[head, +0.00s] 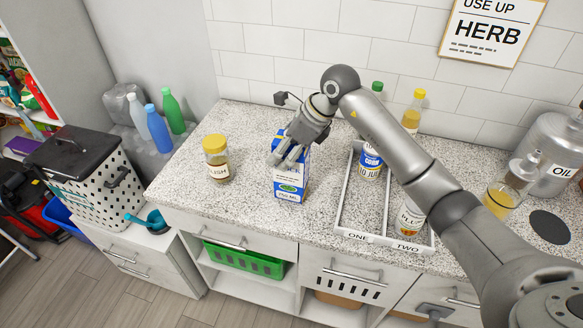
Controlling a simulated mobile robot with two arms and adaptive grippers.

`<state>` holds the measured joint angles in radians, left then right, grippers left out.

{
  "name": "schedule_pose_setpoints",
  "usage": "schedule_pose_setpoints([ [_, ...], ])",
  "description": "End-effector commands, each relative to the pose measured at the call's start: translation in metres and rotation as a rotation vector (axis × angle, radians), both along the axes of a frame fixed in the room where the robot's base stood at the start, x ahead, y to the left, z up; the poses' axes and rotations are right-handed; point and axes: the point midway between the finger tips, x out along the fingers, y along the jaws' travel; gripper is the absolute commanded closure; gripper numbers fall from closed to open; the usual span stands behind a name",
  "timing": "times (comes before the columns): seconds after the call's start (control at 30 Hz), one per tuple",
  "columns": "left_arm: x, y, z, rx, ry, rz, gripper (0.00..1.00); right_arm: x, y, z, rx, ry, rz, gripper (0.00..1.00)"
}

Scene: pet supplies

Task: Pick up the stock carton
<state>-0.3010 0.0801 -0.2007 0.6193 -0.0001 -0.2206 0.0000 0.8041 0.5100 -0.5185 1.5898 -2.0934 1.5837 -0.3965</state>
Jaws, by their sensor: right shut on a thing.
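The stock carton (288,187) is a blue and white box standing upright on the speckled counter, left of the white two-part tray. My right gripper (287,160) comes down from above and is shut on the upper part of the carton. Its fingers hide part of the carton's top and label. The carton's bottom appears to be at the counter surface; I cannot tell if it is lifted. My left gripper is not in view.
A yellow-lidded jar (216,160) stands left of the carton. The white tray (345,205) marked ONE and TWO holds cans at right. Bottles stand behind my right arm. An oil container (553,145) and glass jug (507,190) are far right. Counter between jar and carton is clear.

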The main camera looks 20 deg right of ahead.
Motion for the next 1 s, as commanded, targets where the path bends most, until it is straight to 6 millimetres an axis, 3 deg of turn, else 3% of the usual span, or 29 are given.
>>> schedule_pose_setpoints([
  [0.57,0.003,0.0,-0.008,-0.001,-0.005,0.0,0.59,0.002,0.0,0.012,0.003,-0.01,0.0,1.0],
  [0.77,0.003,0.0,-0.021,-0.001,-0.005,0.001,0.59,0.002,0.0,0.032,0.002,-0.011,-0.001,1.0],
  [1.0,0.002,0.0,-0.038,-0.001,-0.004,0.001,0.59,-0.036,-0.011,0.077,0.001,-0.015,0.0,1.0],
])
